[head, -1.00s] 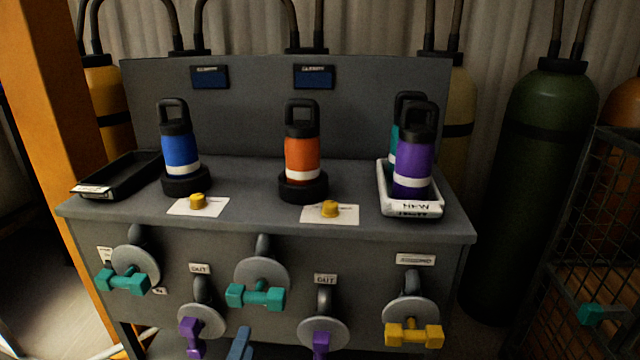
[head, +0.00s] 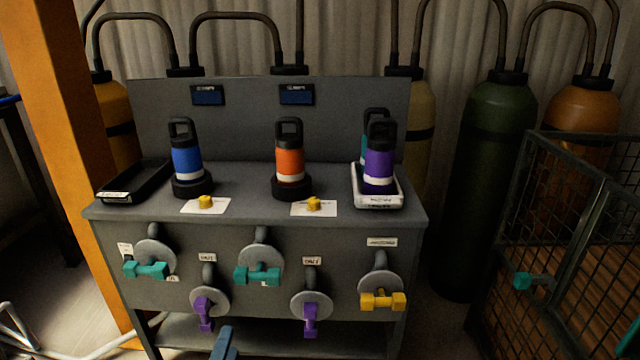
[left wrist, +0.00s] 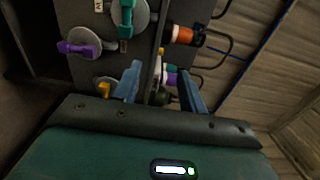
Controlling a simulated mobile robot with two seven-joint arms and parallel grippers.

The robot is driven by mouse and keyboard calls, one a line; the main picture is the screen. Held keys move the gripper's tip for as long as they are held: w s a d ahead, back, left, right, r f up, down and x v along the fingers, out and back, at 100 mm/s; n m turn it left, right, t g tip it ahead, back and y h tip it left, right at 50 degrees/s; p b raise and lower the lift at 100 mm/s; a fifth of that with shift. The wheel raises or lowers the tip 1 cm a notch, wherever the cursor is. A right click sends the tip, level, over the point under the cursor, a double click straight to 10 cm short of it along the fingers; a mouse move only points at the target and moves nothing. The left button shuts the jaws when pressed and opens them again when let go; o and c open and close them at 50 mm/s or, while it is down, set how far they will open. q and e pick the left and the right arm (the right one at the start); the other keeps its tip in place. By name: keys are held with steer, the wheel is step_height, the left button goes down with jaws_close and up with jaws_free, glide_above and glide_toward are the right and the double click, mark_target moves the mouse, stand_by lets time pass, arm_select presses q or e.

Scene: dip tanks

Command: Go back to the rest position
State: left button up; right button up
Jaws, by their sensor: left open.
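My left gripper (head: 224,343) shows only as a blue fingertip at the bottom edge of the head view, in front of the grey bench (head: 250,205). In the left wrist view both blue fingers of the left gripper (left wrist: 162,88) stand apart with nothing held between them. That view is turned sideways, with the bench's handles and bottles beyond the fingers. My right gripper is in neither view.
A blue bottle (head: 187,160) and an orange bottle (head: 289,163) stand in black holders. A purple bottle (head: 379,165) and a teal one share a white tray (head: 379,201). Handled valves line the bench front. An orange post (head: 60,120) and a mesh cage (head: 570,230) flank it.

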arm_select(q)
steer(key=s+n+g+h+p, duration=0.2)
steer(key=s+n+g+p, duration=0.5)
steer(key=s+n+p, duration=0.5)
steer(key=n+p, duration=0.3)
steer(key=p, duration=0.1)
steer(key=shift+s+d+r+n+h, duration=0.25)
steer(key=shift+d+r+n+h, duration=0.05)
steer(key=shift+d+r+h, duration=0.1)
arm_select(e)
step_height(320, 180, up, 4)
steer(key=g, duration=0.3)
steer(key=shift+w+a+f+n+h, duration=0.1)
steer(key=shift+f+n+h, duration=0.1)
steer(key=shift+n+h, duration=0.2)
